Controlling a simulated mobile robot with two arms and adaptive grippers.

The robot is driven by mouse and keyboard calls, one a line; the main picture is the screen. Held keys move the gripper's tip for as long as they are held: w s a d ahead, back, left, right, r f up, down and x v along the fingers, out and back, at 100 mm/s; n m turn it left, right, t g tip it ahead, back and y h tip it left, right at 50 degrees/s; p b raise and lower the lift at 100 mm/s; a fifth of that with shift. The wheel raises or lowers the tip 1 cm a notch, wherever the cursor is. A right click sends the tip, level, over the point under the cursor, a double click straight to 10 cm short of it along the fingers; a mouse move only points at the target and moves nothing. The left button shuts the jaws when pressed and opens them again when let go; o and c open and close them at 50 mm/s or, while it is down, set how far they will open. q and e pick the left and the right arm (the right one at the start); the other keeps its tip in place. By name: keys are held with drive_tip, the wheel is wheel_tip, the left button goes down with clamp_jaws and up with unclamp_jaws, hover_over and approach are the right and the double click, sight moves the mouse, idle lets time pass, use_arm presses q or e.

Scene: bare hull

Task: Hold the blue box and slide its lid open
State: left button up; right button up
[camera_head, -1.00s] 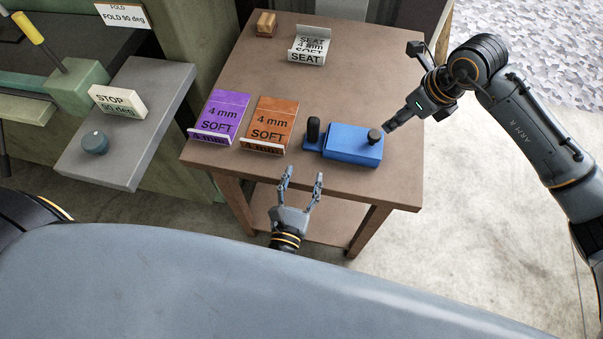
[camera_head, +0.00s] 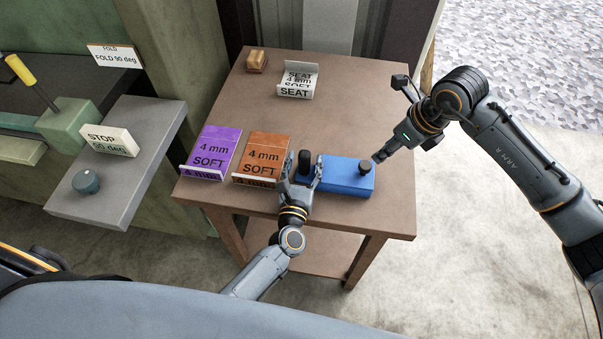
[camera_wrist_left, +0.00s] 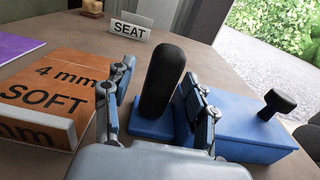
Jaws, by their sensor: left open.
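The blue box (camera_head: 345,181) sits on the brown table near its front edge. A black knob (camera_head: 364,168) stands on its right end, and a black upright handle (camera_head: 304,161) stands on a low blue base at its left. My left gripper (camera_head: 304,170) is open with its fingers on either side of the handle; the left wrist view shows the handle (camera_wrist_left: 163,80) between the fingers, with no clear grip. My right gripper (camera_head: 378,158) is close to the box's right end by the knob; its fingers are too small to tell apart.
A SEAT holder (camera_head: 297,80) and a small wooden block (camera_head: 257,60) are at the back. The middle of the table (camera_head: 340,115) is clear.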

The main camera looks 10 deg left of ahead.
sight(366, 165)
use_arm(q)
drive_tip(key=shift+w, duration=0.2)
clamp_jaws()
drive_tip(key=c, duration=0.8)
unclamp_jaws()
drive_tip(key=shift+c, duration=0.2)
clamp_jaws()
use_arm(e)
drive_tip(key=o, duration=0.3)
drive_tip(key=shift+s+r, duration=0.1)
drive_tip(key=shift+r, duration=0.1)
drive_tip(key=a+f, duration=0.1)
drive_tip(key=f, duration=0.2)
drive_tip(key=w+a+f+m, duration=0.1)
drive_tip(key=f, duration=0.2)
drive_tip(key=w+a+f+m, duration=0.1)
drive_tip(key=f, duration=0.2)
drive_tip(key=shift+f+t, duration=0.35)
drive_tip(key=shift+t, duration=0.05)
